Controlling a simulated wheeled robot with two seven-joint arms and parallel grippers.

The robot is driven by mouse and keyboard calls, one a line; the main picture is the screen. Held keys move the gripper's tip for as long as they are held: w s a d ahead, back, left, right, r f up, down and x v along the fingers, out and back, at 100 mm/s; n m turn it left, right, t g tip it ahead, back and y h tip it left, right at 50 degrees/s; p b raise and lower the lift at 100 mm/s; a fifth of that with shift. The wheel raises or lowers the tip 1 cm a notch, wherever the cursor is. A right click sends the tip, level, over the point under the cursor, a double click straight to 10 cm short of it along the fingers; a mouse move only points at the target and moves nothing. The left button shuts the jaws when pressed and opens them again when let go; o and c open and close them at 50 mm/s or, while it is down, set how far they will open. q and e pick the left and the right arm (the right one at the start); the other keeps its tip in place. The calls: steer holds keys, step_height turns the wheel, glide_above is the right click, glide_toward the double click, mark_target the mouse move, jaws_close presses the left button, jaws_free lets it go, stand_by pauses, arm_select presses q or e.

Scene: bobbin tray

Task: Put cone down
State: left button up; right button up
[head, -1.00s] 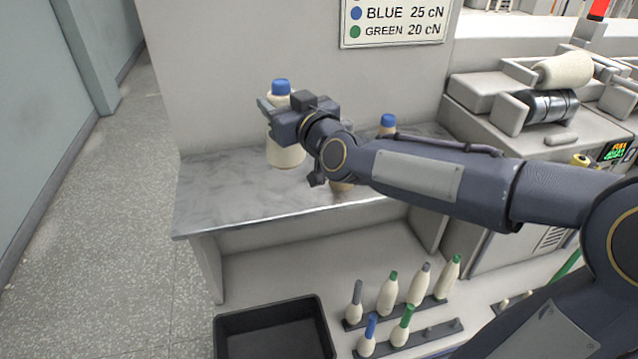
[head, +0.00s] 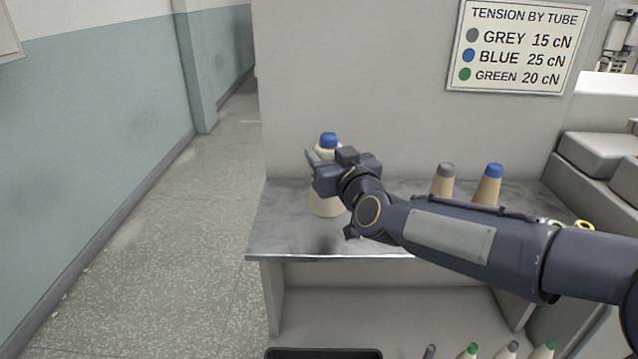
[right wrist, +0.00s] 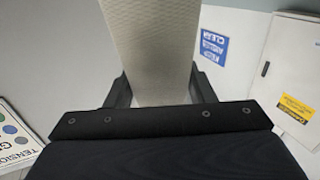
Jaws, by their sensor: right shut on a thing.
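A cream yarn cone (head: 325,206) with a blue tip stands upright at the left part of the grey shelf (head: 285,232), or just above it; I cannot tell whether its base touches. My right gripper (head: 318,165) is shut around the cone's upper body, and the gripper and wrist hide part of it. In the right wrist view the pale cone (right wrist: 150,45) fills the space between the two dark fingers (right wrist: 160,92). My left gripper is not in view.
A grey-tipped cone (head: 444,178) and a blue-tipped cone (head: 489,185) stand further right on the shelf. A tension sign (head: 515,45) hangs on the wall behind. Several bobbins (head: 470,351) and a black bin (head: 323,353) show below. The shelf's left front is clear.

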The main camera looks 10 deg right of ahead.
mark_target(332, 207)
steer(key=shift+w+a+f, duration=0.3)
steer(key=shift+a+f, duration=0.15)
steer(key=shift+f, duration=0.2)
steer(key=shift+w+a+f, duration=0.3)
steer(key=shift+a+f, duration=0.15)
steer(key=shift+f, duration=0.15)
step_height(332, 207, down, 3)
steer(key=shift+f+b, duration=0.1)
steer(key=shift+b, duration=0.8)
steer(key=shift+f, duration=0.15)
steer(key=o, duration=1.3)
